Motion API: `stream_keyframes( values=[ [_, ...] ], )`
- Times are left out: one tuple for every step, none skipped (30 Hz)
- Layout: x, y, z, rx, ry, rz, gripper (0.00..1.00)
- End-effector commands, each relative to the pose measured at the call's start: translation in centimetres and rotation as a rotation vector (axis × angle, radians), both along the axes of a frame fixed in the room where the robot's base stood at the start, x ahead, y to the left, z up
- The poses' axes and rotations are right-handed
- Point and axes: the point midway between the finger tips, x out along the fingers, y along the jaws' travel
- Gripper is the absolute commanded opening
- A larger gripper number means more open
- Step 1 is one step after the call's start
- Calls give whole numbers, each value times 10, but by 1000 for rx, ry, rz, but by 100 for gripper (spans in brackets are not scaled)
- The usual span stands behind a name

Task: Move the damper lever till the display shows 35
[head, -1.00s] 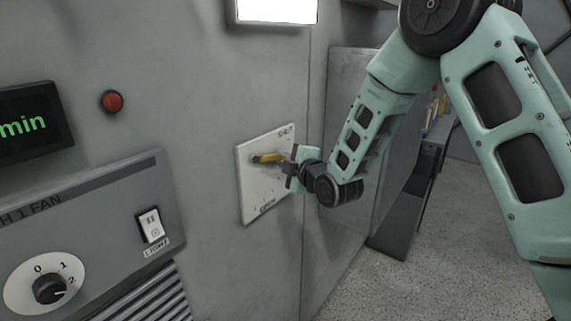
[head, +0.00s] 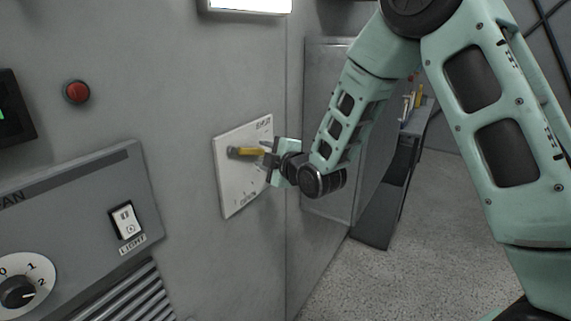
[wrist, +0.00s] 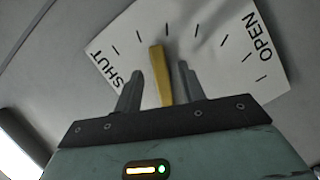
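The yellow damper lever (head: 249,152) sticks out from a white plate (head: 236,185) on the grey wall. In the wrist view the lever (wrist: 161,75) stands between the SHUT mark on the left and the OPEN mark on the right, near the middle ticks of the plate (wrist: 215,70). My gripper (head: 267,152) is at the lever's outer end. In the wrist view my gripper (wrist: 159,85) has one finger on each side of the lever, with narrow gaps showing; no firm grip is visible. The display (head: 12,115) is cut off at the left edge, and its number cannot be read.
A grey fan panel (head: 75,190) with a light switch (head: 127,221) and a knob (head: 18,291) is to the left. A red button (head: 76,92) is above it. A grey cabinet (head: 330,120) stands right of the plate, behind my arm. The floor (head: 440,230) at right is clear.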

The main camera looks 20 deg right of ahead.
Motion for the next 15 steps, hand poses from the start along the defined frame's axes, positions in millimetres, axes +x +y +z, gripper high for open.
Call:
stream_keyframes(
  values=[
    [-7, -2, -1, -1, -2, -1, 40],
    [-12, -4, 0, -2, -2, 0, 40],
    [-20, -6, 1, -1, -3, -1, 40],
    [-26, -7, 1, -2, -2, 0, 40],
    [-32, -9, 3, -1, -3, -1, 40],
    [-41, -11, 4, 0, -3, 0, 40],
    [-48, -13, 4, -1, -1, 0, 40],
    [-54, -15, 6, 0, -3, 0, 40],
    [-62, -17, 7, -1, -4, 0, 40],
    [-69, -19, 8, -1, -4, 0, 40],
    [-75, -20, 9, -1, -4, 0, 40],
    [-83, -23, 11, 0, -4, -1, 40],
    [-89, -25, 12, 0, -4, -1, 40],
    [-95, -26, 13, 0, -4, -1, 40],
    [-104, -28, 14, 0, -4, -1, 40]
  ],
)
